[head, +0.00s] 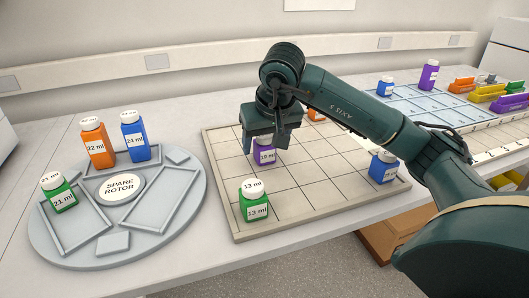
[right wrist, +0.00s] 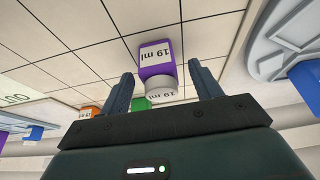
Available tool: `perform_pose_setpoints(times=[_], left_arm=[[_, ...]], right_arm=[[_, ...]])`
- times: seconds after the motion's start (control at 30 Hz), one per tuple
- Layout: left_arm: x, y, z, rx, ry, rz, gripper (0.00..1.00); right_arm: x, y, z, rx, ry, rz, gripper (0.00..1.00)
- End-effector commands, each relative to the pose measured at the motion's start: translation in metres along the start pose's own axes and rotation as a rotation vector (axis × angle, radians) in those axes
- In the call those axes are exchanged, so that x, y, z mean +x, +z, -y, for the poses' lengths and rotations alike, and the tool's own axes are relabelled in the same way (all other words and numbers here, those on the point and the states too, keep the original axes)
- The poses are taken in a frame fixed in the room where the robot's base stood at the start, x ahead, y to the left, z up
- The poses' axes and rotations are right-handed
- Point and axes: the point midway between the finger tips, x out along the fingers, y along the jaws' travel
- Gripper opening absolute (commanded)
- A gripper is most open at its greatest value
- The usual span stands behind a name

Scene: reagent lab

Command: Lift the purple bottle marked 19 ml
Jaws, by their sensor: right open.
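The purple bottle marked 19 ml (head: 264,156) stands upright on the gridded tray (head: 322,187), under my right gripper (head: 270,140). In the right wrist view the purple bottle (right wrist: 156,58) appears inverted, its white cap between the two open fingers of my right gripper (right wrist: 161,74). The fingers show gaps on both sides of the cap and hold nothing. My gripper hides the top of the bottle in the head view. My left gripper is not in view.
A green 13 ml bottle (head: 255,202) stands in front on the tray, a blue bottle (head: 382,170) at its right and an orange bottle (head: 316,116) behind. A round spare rotor (head: 190,205) with several bottles is at left. Another purple bottle (head: 428,77) stands at the back right.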

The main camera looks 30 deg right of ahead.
Motion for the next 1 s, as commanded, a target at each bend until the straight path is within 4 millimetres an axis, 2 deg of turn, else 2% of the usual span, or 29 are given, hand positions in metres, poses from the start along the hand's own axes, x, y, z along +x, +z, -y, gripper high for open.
perform_pose_setpoints(times=[0.13, 0.4, 1.0], left_arm=[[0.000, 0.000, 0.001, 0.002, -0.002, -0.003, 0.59], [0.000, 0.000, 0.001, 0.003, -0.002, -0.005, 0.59], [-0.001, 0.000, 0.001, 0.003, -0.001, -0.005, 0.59]], right_arm=[[0.016, 0.000, -0.001, 0.002, 0.000, 0.001, 0.64], [0.018, 0.000, -0.001, 0.001, 0.001, -0.001, 0.63], [0.018, 0.000, -0.001, 0.001, 0.000, -0.001, 0.16]])
